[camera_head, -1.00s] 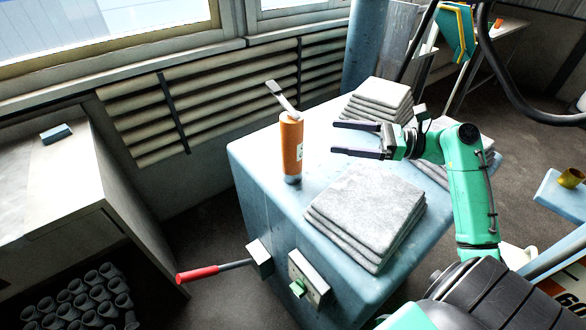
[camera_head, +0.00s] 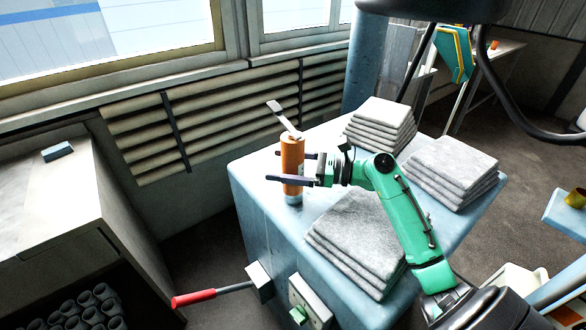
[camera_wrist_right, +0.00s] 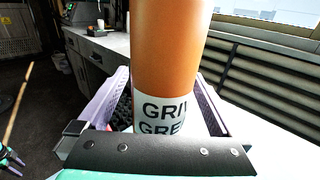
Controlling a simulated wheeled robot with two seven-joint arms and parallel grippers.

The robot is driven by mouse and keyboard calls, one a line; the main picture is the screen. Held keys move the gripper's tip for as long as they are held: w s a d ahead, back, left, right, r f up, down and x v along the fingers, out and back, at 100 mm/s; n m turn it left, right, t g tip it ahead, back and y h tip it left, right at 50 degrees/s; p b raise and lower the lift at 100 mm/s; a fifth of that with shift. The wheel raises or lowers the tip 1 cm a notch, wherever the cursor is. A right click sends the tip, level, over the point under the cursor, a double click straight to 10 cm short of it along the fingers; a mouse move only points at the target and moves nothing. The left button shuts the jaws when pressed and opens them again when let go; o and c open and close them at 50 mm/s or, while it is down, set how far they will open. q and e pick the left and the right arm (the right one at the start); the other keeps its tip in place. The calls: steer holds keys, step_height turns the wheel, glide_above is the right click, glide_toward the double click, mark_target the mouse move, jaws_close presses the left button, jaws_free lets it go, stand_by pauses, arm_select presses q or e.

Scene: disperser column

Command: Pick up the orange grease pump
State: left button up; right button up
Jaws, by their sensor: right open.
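The orange grease pump (camera_head: 292,155) stands upright on the blue cabinet top (camera_head: 258,180), its grey lever tilted up to the left. My right gripper (camera_head: 275,167) is open around the pump's body, with one finger in front of it and the other behind. In the right wrist view the pump (camera_wrist_right: 165,50) stands between the two pale fingers (camera_wrist_right: 160,105), its white label with black letters close to the palm. I cannot tell whether either finger touches it. My left gripper is not in view.
Stacks of folded grey cloths (camera_head: 352,235) lie on the cabinet beside and under my right arm, with others (camera_head: 380,122) behind. A red-handled lever (camera_head: 195,298) sticks out from the cabinet front. A louvred wall (camera_head: 235,115) is behind.

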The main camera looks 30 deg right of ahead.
steer(key=shift+w+a, duration=0.15)
steer(key=shift+a, duration=0.05)
steer(key=shift+d, duration=0.1)
steer(key=c, duration=1.2)
steer(key=shift+c, duration=1.3)
steer(key=shift+r, duration=0.15)
